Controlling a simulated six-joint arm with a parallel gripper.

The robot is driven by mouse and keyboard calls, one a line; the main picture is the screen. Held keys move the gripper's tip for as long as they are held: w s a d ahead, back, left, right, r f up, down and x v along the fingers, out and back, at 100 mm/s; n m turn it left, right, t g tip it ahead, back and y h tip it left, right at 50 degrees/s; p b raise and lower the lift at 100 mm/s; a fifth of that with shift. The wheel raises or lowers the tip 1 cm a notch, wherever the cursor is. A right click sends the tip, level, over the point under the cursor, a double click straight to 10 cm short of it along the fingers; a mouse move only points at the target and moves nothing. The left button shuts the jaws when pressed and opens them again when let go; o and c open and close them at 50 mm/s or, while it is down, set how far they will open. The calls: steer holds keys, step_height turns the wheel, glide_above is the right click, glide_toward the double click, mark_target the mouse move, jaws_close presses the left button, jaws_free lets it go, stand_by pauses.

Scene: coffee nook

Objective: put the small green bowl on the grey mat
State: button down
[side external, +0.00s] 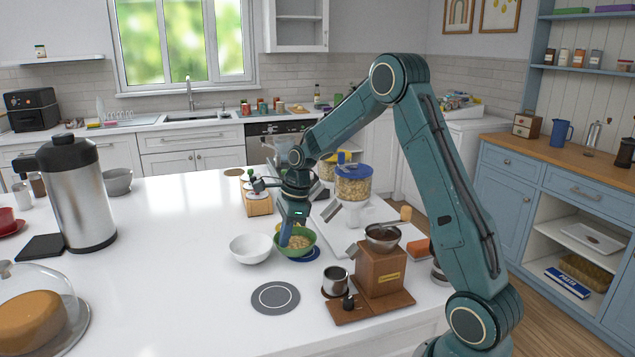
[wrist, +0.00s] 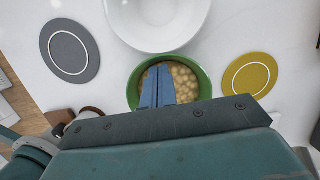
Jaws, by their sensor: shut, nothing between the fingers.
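The small green bowl (side external: 296,253) stands upright on the white counter and holds pale round pieces. In the wrist view the green bowl (wrist: 204,84) is partly hidden by my fingers. The round grey mat (side external: 275,298) with a white ring lies bare in front of the bowl; it is at the upper left in the wrist view (wrist: 70,51). My gripper (side external: 286,241) points down at the green bowl with its blue fingertips over or inside it. In the wrist view its fingers (wrist: 157,86) are together and hold nothing. I cannot tell whether they touch the contents.
A white bowl (side external: 251,248) stands close left of the green bowl. A coffee grinder (side external: 380,272) and metal cup (side external: 335,280) stand right of the grey mat. A yellow mat (wrist: 250,76) lies bare. The counter's left-middle is clear.

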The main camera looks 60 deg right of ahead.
steer(key=shift+r, duration=0.1)
steer(key=v, duration=1)
stand_by(0.3)
